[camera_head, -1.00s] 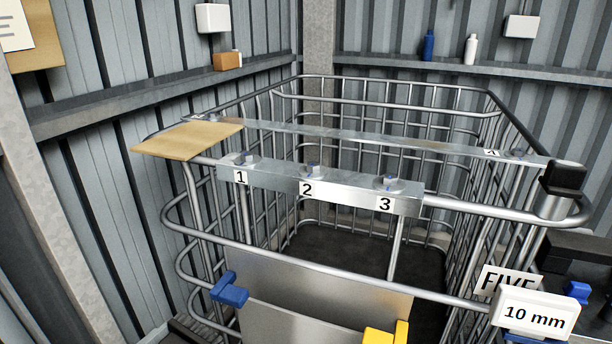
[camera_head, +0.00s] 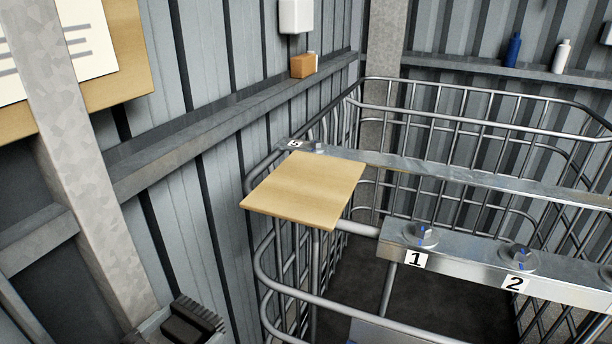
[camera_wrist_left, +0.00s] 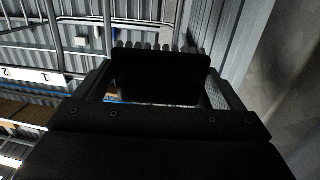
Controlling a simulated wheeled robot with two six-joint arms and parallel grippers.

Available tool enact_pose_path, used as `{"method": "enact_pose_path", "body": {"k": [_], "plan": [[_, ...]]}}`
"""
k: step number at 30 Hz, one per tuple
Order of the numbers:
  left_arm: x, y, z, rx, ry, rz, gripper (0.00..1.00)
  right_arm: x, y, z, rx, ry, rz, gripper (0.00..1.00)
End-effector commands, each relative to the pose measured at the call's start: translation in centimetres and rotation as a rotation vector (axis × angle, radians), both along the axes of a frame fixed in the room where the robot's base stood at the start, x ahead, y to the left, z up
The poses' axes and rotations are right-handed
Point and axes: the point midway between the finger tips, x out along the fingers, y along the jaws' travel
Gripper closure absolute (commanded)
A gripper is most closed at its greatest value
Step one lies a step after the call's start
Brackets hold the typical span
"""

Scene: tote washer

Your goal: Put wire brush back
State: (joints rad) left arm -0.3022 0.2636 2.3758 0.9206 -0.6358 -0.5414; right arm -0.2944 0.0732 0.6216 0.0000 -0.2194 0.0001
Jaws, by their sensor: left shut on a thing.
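The wire brush (camera_head: 203,314) shows at the bottom left of the head view as a dark block with a ridged, bristled edge. My left gripper (camera_head: 180,327) is at the bottom edge there, mostly cut off by the frame. In the left wrist view the gripper (camera_wrist_left: 160,95) is shut on the brush, whose black body (camera_wrist_left: 160,72) fills the space between the fingers. Grey bristles (camera_wrist_left: 155,46) stick out beyond it. In the head view the brush is in front of and left of the cage, apart from it. My right gripper is out of view.
A wooden board (camera_head: 308,190) lies on the near left corner of the wire cage (camera_head: 480,118). A metal bar (camera_head: 470,256) with knobs labelled 1 and 2 runs right from it. A wall ledge (camera_head: 215,137) carries a brown box (camera_head: 303,66). A post (camera_head: 85,180) stands at the left.

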Motion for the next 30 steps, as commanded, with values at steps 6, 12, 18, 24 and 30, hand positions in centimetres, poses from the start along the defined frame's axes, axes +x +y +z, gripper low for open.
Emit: {"method": "enact_pose_path", "body": {"k": [6, 12, 18, 24, 30], "plan": [[0.0, 0.0, 6.8, 0.000, -0.001, 0.000, 0.51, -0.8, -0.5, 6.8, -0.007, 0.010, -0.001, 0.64], [0.0, 0.0, 11.5, 0.000, -0.001, 0.000, 0.51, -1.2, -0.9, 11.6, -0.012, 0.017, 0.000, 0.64], [0.0, 0.0, 16.3, 0.000, -0.001, 0.000, 0.51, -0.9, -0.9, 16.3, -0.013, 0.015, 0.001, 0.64], [0.1, 0.1, 20.3, 0.000, -0.001, 0.000, 0.51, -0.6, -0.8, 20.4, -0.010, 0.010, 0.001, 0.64], [0.1, 0.1, 21.5, 0.000, -0.001, 0.000, 0.51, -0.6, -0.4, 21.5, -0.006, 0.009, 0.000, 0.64]]}}
